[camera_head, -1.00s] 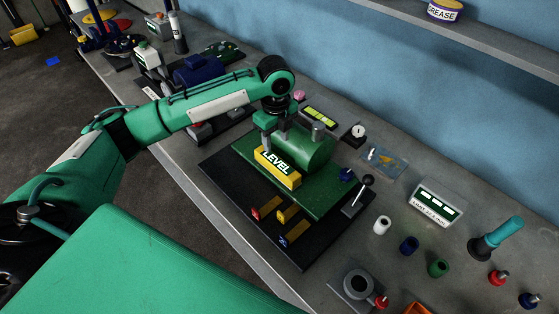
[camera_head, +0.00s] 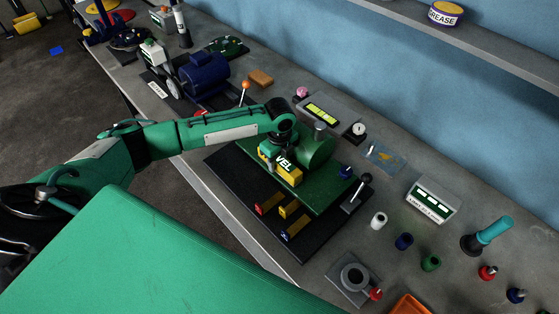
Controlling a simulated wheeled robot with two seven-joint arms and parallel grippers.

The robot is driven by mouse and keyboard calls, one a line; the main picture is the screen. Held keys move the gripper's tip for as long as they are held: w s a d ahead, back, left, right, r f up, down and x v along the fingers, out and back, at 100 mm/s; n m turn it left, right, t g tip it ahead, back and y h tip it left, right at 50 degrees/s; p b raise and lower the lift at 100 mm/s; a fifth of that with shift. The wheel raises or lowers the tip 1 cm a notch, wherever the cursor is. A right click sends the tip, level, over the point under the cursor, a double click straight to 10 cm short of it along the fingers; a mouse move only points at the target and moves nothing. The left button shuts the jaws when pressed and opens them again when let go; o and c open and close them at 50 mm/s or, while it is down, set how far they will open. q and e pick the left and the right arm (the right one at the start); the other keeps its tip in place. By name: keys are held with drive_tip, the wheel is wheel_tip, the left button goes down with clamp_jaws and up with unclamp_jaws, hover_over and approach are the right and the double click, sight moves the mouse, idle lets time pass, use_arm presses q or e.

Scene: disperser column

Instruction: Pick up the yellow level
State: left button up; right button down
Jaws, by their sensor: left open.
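The yellow level (camera_head: 288,176), a block with black lettering partly covered, sits on the green plate (camera_head: 330,195) of the machine, in front of the green cylinder (camera_head: 317,148). My left gripper (camera_head: 269,160) is over the left end of the level and hides the first letters of its label. Its jaws are open; I cannot tell whether they touch the level. My right gripper is not in view.
A black base (camera_head: 240,185) with several small coloured knobs lies under the plate. A lever with a black knob (camera_head: 364,178) stands at its right. A blue motor (camera_head: 204,76) is behind my arm.

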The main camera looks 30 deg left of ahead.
use_arm(q)
drive_tip(key=c, duration=0.9)
clamp_jaws()
drive_tip(key=shift+r, duration=0.15)
